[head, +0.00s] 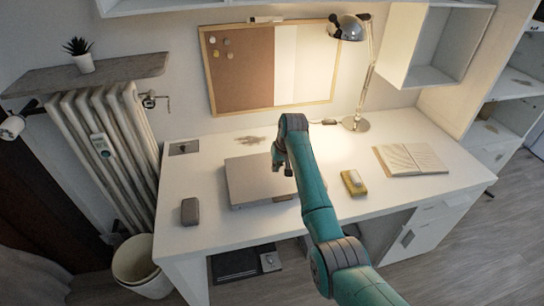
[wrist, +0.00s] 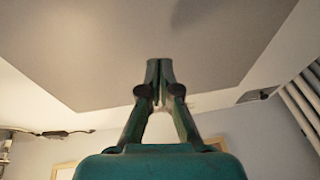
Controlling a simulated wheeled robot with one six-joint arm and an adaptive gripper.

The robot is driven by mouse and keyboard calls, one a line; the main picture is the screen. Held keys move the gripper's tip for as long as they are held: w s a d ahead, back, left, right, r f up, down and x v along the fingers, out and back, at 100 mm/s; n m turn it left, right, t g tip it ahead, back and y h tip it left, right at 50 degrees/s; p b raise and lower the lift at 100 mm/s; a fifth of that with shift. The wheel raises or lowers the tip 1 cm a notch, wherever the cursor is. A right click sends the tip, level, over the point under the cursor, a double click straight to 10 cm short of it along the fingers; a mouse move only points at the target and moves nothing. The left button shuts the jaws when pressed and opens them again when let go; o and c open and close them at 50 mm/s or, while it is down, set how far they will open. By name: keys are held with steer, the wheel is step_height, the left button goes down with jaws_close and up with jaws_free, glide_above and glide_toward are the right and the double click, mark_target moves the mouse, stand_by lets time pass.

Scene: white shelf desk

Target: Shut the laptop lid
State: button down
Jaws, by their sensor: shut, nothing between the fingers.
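The grey laptop (head: 246,184) lies on the white desk, left of the middle in the head view. Its lid is down and looks flat or nearly flat; I cannot tell whether a small gap is left at the front edge. In the wrist view the lid (wrist: 130,35) shows as a broad, plain grey surface. My gripper (head: 280,170) is over the right part of the laptop, with its fingers together and empty. In the wrist view my gripper's fingertips (wrist: 160,64) show against the lid; I cannot tell whether they touch it. My arm hides the laptop's right side.
On the white desk (head: 200,228), a dark grey block (head: 190,211) lies left of the laptop.

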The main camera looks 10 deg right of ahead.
steer(key=shift+r, duration=1.85)
steer(key=v, duration=0.8)
steer(key=shift+s, duration=0.1)
